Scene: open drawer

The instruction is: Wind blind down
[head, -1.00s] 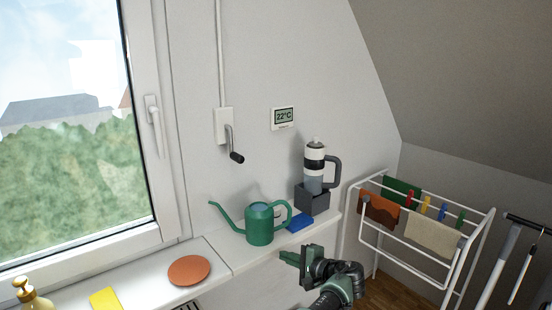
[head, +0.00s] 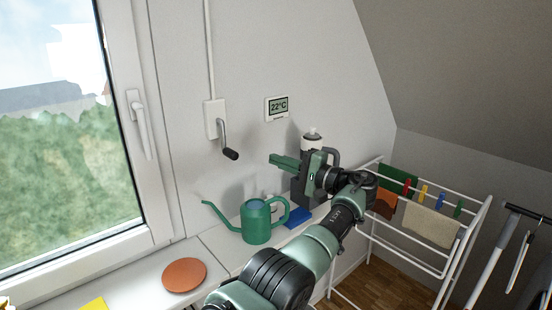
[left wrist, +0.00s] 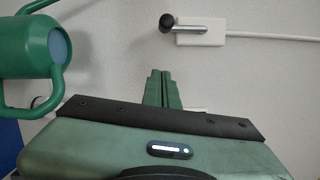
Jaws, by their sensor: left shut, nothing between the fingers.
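The winder on the wall is a white box (head: 211,120) with a grey crank arm and a black knob (head: 230,154), which hangs down to the lower right. A white rod runs up from the box. In the left wrist view the knob (left wrist: 167,22) and box (left wrist: 203,31) lie beyond my fingertips. My left gripper (head: 272,160) is shut and empty, to the right of the knob and apart from it. Its closed green fingers also show in the left wrist view (left wrist: 161,76). The window (head: 65,140) is at the left; no blind is visible. My right gripper is not in view.
A green watering can (head: 257,226) stands on the sill below the crank, beside a blue item (head: 297,217). An orange disc (head: 184,275) lies left. A bottle (head: 312,138) stands behind my gripper. A thermostat (head: 277,108) is above. A drying rack (head: 420,244) is right.

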